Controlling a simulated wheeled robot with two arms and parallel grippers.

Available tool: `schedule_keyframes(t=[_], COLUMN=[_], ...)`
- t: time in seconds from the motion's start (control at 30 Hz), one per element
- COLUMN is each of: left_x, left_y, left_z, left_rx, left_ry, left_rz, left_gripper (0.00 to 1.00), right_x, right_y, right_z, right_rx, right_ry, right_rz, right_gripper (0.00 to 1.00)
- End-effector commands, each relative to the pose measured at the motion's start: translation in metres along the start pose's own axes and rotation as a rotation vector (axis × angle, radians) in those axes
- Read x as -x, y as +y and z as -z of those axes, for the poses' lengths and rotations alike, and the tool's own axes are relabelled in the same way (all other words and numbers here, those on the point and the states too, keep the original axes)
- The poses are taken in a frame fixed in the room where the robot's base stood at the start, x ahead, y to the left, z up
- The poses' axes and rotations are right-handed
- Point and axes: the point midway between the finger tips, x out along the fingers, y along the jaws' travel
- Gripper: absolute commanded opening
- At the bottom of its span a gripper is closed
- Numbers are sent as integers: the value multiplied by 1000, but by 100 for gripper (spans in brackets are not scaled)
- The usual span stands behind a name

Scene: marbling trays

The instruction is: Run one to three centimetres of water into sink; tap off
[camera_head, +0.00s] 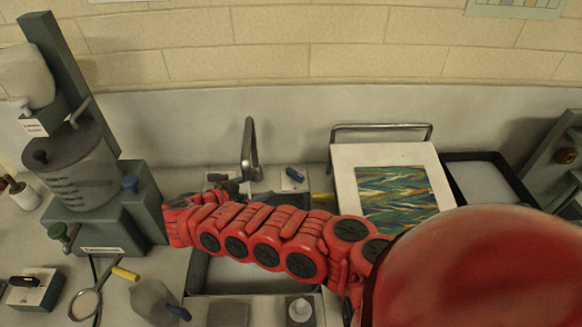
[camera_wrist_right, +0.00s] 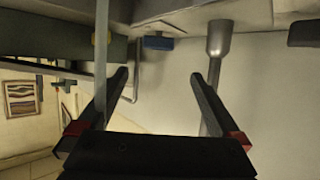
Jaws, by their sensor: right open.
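The grey metal tap (camera_head: 250,150) stands upright behind the sink (camera_head: 236,278). My right arm lies across the sink and hides much of it. I cannot tell whether water is in it, and no stream shows. A small blue lever (camera_head: 294,174) sits on a pale plate right of the tap. My right gripper (camera_head: 236,187) is partly hidden near the tap's base. In the right wrist view its fingers (camera_wrist_right: 160,76) are open with nothing held. A grey metal pipe, likely the tap (camera_wrist_right: 217,40), and a blue piece (camera_wrist_right: 158,43) show beyond the fingertips. My left gripper is out of view.
A green stand with a clear tank (camera_head: 82,170) is at the left. A marbled sheet on a white board (camera_head: 345,160) and a black tray (camera_head: 520,185) are at the right.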

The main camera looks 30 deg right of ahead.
Motion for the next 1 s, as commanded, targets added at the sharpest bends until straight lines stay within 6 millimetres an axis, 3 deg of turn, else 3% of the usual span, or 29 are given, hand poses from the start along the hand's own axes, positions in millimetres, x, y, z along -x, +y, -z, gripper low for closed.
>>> schedule_keyframes(t=[0.37, 0.6, 0.8, 1.0], left_x=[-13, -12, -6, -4], left_y=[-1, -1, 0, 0], left_z=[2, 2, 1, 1], left_rx=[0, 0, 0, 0], left_ry=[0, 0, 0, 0], left_rz=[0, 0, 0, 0], left_gripper=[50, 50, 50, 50], right_x=[-81, -129, -155, -166], right_y=[2, 1, 2, 2], right_z=[2, 0, -2, 0], right_rx=[3, -2, 1, 1], right_ry=[1, 1, 0, 2], right_rz=[-4, -5, -4, -3], right_gripper=[100, 100, 100, 100])
